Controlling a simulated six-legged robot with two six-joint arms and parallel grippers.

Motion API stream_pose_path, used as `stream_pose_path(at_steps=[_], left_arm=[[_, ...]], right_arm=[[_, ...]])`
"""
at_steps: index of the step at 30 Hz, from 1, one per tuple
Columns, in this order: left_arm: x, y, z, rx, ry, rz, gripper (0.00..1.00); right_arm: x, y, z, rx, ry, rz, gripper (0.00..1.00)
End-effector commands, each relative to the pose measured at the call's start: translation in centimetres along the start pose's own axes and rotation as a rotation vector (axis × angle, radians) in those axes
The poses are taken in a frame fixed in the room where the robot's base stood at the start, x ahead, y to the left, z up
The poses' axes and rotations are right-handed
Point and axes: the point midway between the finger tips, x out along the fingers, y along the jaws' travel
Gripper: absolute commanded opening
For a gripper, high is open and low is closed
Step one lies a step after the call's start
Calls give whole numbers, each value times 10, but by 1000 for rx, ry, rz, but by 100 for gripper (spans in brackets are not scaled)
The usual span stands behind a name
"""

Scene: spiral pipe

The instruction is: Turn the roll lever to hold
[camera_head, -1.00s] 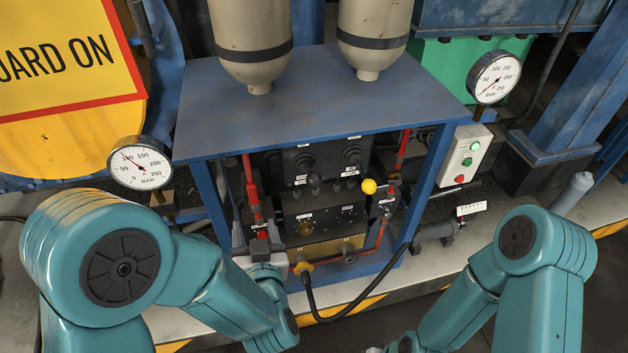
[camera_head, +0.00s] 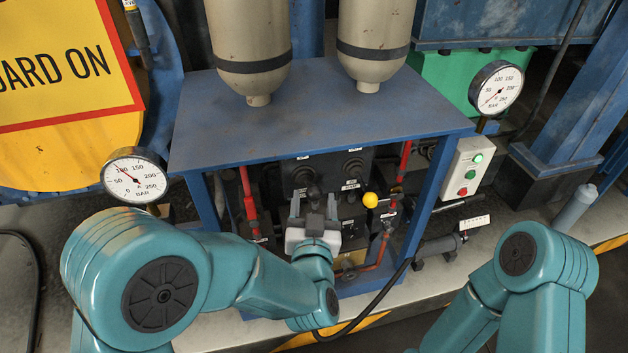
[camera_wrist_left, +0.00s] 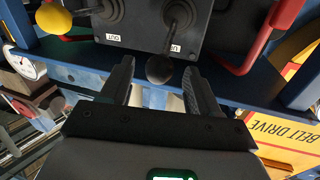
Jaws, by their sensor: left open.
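My left gripper (camera_head: 313,204) is open inside the blue frame, in front of the black lever panel (camera_head: 328,168). In the left wrist view, its fingers (camera_wrist_left: 158,75) stand apart on either side of a lever's black ball knob (camera_wrist_left: 160,69). The knob lies near the fingertips, and no finger is clearly closed on it. The lever's shaft rises to a black boot on the panel. A second boot (camera_wrist_left: 103,12) sits beside it. The panel labels show upside down in the wrist view, and I cannot read which lever is the roll lever. My right gripper is out of view.
A yellow knob (camera_head: 370,200) stands right of the left gripper. Red pipes (camera_head: 248,200) flank the panel. The blue tabletop (camera_head: 320,118) overhangs it. A pressure gauge (camera_head: 135,179) stands left, and a button box (camera_head: 467,168) is on the right.

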Motion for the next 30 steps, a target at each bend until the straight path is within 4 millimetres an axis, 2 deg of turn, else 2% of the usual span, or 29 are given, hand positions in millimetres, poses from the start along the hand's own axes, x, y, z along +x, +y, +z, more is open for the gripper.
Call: stream_pose_path(at_steps=[3,7,12,19,24,25,30], left_arm=[[24,-1,-2,0,0,-2,61],[41,0,-1,0,-1,0,61],[49,0,0,0,-1,0,61],[50,0,0,0,0,1,61],[49,0,0,0,-1,1,6],[49,0,0,0,-1,1,0],[49,1,4,2,7,0,0]], right_arm=[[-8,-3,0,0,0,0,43],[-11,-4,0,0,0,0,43],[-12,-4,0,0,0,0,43],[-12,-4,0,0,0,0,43],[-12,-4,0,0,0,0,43],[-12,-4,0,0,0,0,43],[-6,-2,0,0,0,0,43]])
